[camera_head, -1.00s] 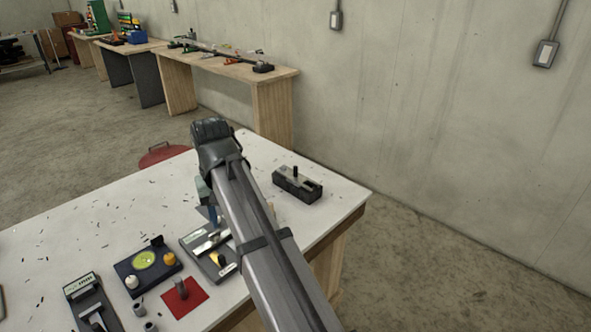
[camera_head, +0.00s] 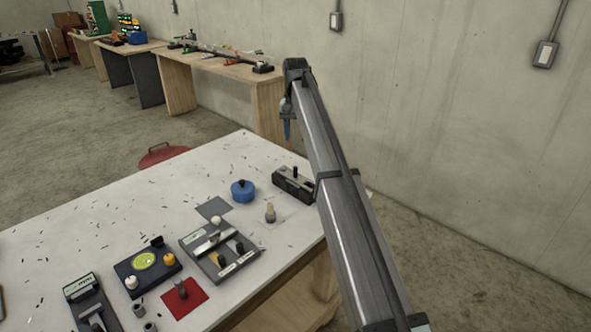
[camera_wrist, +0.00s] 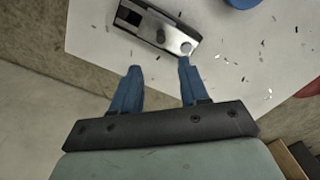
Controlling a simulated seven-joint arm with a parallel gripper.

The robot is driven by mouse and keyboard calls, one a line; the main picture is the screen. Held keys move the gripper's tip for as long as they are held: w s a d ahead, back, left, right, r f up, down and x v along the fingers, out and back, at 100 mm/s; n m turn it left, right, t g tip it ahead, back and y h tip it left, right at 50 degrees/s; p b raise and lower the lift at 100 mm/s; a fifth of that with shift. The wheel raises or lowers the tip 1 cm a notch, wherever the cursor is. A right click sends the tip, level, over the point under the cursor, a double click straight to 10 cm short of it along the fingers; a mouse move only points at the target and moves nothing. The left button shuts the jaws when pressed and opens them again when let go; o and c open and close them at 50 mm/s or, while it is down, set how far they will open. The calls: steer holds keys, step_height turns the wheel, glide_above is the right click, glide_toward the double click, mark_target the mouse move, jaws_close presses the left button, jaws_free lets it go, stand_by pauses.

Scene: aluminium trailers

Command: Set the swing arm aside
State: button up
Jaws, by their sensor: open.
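A grey fixture board (camera_head: 190,243) lies on the white table, with a silver bar (camera_head: 212,242) lying slantwise across it. This bar looks like the swing arm, though I cannot be certain at this size. A white knob (camera_head: 216,222) stands near its upper end, and dark knobs and a yellow piece sit beside it. My gripper (camera_head: 287,128) is raised, away from the board, towards the far right of the table. In the wrist view its two blue fingers (camera_wrist: 157,82) are apart, with nothing between them. The board is out of the wrist view.
A dark grey box with a peg (camera_head: 292,184) is near the right edge; the wrist view shows it ahead of the fingers (camera_wrist: 160,25). A blue round pot (camera_head: 242,192), a tan-topped peg (camera_head: 270,213) and a red square (camera_head: 190,302) are nearby. The table's far left is mostly clear.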

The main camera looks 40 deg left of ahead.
mark_target(295, 167)
steer(key=shift+m, duration=0.5)
step_height(295, 167, down, 14)
steer(key=shift+a+r, duration=0.1)
stand_by(0.4)
jaws_close()
stand_by(0.5)
